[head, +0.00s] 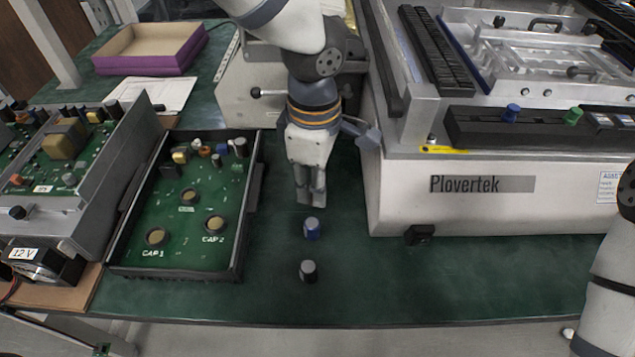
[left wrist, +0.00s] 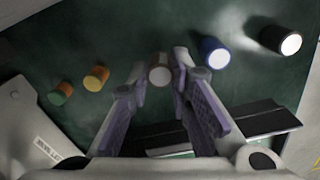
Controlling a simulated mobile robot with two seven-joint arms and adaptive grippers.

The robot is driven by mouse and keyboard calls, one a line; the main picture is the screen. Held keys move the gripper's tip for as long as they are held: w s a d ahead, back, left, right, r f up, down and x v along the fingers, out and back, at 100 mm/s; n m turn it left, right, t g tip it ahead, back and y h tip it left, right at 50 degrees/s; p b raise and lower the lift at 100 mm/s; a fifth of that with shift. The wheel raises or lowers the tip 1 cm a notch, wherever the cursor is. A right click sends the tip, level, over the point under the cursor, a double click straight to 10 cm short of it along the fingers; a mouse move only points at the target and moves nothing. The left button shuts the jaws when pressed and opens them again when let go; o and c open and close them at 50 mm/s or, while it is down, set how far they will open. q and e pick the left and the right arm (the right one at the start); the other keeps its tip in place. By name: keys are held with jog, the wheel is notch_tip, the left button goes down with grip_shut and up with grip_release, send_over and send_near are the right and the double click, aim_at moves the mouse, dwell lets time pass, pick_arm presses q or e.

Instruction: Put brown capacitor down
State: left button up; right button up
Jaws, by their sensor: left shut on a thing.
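My left gripper (head: 311,202) points down at the green bench top, just right of the open black circuit tray (head: 245,225). In the left wrist view its fingers (left wrist: 159,69) are closed on the brown capacitor (left wrist: 160,75), whose pale round end faces the camera. The gripper hides this capacitor in the head view. Whether it touches the bench is hard to tell. The tray's board has round spots marked CAP 1 (head: 156,237) and CAP 2 (head: 214,224). My right gripper is outside the frames; only part of my right arm shows at the right edge.
A blue capacitor (head: 312,229) and a black one (head: 308,271) stand in front of the gripper. The white Plovertek machine (head: 400,195) stands right. Bench front right is clear.

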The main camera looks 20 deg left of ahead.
pick_arm(q)
jog(key=shift+f, duration=0.5)
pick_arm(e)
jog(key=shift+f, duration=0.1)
pick_arm(q)
jog(key=shift+f, duration=0.1)
jog(key=o, duration=0.8)
jog(key=shift+o, duration=0.2)
notch_tip(320, 180, up, 12)
jog(key=p, duration=0.1)
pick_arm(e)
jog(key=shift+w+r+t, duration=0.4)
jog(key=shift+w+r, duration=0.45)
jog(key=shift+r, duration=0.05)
